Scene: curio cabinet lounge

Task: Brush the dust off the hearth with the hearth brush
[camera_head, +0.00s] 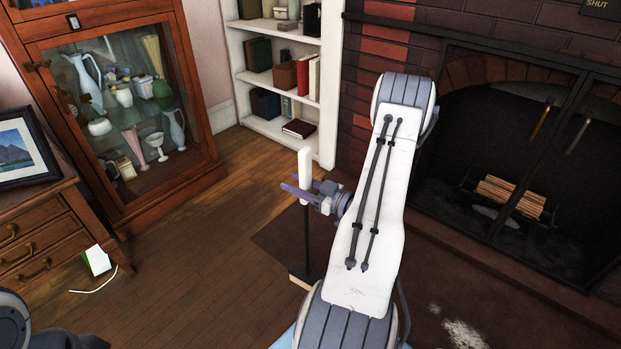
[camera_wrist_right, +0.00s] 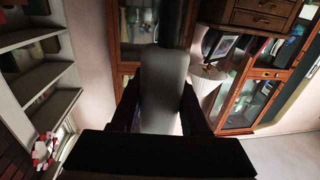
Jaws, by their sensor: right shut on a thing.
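My right gripper (camera_head: 300,190) is shut on the hearth brush (camera_head: 304,164), gripping its pale handle. The brush is upright, its dark shaft running down to a head (camera_head: 302,276) near the hearth's left edge; I cannot tell whether the head touches anything. In the right wrist view the handle (camera_wrist_right: 165,88) is between the dark fingers. The hearth (camera_head: 285,237) is a dark brown slab before the fireplace, partly hidden by my right arm. Pale dust (camera_head: 465,335) lies on it at the bottom right, with smaller specks beside it. My left gripper is out of view.
The fireplace has glass doors (camera_head: 520,180) and logs inside. A white bookcase (camera_head: 245,85) and a glass cabinet (camera_head: 200,150) with fragile vessels stand behind. A dresser (camera_head: 40,235) with a framed picture (camera_head: 20,150) is left. The wood floor (camera_head: 190,250) between is mostly clear.

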